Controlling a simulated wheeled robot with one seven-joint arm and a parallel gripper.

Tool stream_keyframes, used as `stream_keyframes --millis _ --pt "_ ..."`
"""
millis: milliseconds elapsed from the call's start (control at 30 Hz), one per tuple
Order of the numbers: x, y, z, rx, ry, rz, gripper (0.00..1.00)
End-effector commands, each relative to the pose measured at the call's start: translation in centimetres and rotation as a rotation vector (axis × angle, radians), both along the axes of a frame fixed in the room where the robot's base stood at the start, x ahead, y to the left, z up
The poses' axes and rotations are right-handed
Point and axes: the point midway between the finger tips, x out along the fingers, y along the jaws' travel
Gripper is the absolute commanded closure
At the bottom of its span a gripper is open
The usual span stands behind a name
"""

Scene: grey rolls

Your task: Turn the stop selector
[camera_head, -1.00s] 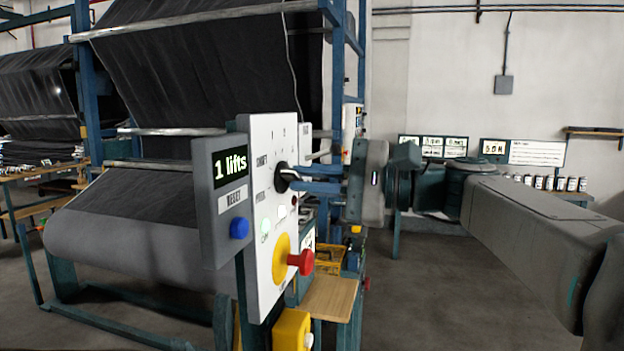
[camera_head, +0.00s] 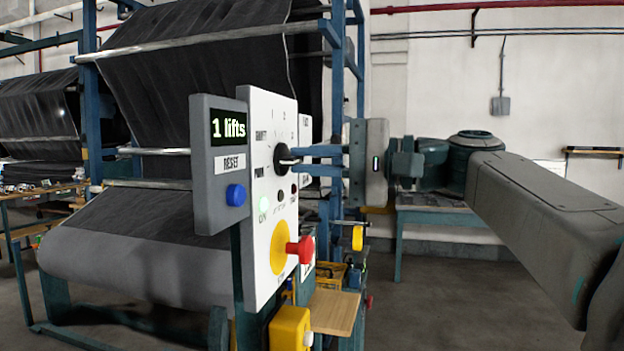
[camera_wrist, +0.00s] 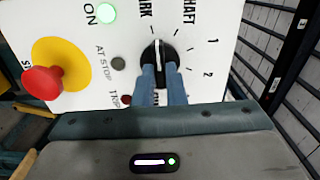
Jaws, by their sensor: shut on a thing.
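The stop selector (camera_head: 282,157) is a round black knob on the white control panel (camera_head: 262,215) in the head view. My gripper (camera_head: 296,160) reaches it from the right, with blue fingers shut on the knob. In the wrist view the knob (camera_wrist: 159,62) has a raised bar with a white line, pointing nearly straight up the picture. The fingertips of my gripper (camera_wrist: 162,78) hold the bar from both sides. Printed marks, partly legible words and the numbers 1 and 2 surround the knob. The fingers hide its lower part.
The panel carries a lit green ON lamp (camera_wrist: 106,13) and a red stop button (camera_wrist: 42,83) on a yellow base. A grey box with a "1 lifts" display (camera_head: 229,126) and a blue reset button (camera_head: 235,195) adjoins it.

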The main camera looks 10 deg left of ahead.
Motion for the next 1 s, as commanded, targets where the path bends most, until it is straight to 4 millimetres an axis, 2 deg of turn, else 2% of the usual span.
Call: stream_keyframes --millis 333,833,900,933,1000 --pt "0.05 0.0 -0.19 -0.013 -0.134 0.001 1.0" --pt "0.05 -0.01 -0.09 -0.015 -0.154 0.001 1.0" --pt "0.05 -0.01 -0.1 -0.015 -0.154 0.0 0.75" --pt "0.05 -0.01 -0.09 -0.015 -0.154 0.0 0.67" --pt "0.04 -0.01 -0.07 -0.014 -0.154 0.0 0.67"
